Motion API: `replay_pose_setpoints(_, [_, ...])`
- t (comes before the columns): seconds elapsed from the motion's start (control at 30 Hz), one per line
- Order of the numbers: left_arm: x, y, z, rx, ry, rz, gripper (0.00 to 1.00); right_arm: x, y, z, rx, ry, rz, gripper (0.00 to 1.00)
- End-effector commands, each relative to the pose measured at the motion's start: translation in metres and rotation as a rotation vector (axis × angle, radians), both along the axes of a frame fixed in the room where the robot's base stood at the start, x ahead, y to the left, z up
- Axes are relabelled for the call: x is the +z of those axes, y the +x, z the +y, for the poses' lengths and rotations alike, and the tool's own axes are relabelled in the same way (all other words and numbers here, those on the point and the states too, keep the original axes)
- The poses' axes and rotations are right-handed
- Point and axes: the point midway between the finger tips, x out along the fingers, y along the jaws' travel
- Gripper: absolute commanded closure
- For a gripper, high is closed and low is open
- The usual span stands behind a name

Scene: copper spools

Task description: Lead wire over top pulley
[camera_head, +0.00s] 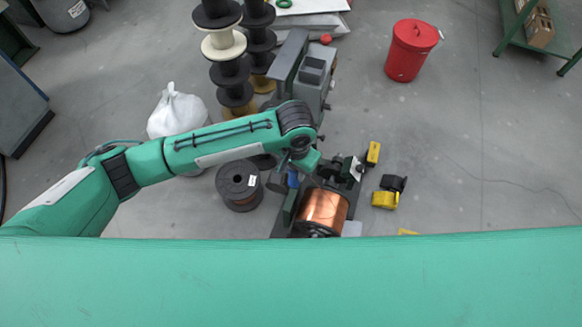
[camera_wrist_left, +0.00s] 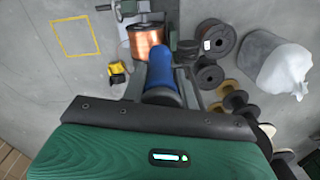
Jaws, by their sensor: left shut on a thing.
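A spool of bright copper wire (camera_head: 323,210) lies on a dark stand at the centre of the head view. It also shows in the left wrist view (camera_wrist_left: 146,40), beyond my gripper. My left gripper (camera_head: 291,180) points down just left of and behind this spool, partly hidden by my wrist. In the left wrist view its jaws (camera_wrist_left: 160,82) are closed on a blue handle-like piece (camera_wrist_left: 160,72), which points away toward the copper spool. I cannot make out a loose wire or the top pulley. My right gripper is not in view.
A grey machine (camera_head: 312,78) stands behind my arm. A dark spool (camera_head: 239,185) is on the floor left of the copper one. Stacked spools (camera_head: 223,45), a white sack (camera_head: 177,110), a red bin (camera_head: 409,52) and yellow-black items (camera_head: 386,198) stand around. Floor to the right is mostly free.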

Motion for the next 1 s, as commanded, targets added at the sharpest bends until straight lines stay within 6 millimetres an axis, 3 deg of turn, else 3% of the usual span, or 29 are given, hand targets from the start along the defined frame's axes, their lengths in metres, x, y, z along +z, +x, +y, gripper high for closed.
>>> replay_pose_setpoints(0.27, [0.015, 0.004, 0.009, -0.006, 0.001, -0.002, 0.97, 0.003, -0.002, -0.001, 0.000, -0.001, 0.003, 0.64])
replay_pose_setpoints(0.83, [0.069, 0.018, 0.048, -0.005, 0.001, -0.003, 0.97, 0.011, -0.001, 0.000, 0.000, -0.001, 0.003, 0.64])
replay_pose_setpoints(1.0, [0.063, 0.025, 0.069, -0.003, 0.001, -0.002, 0.97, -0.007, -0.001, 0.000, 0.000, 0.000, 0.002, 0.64])
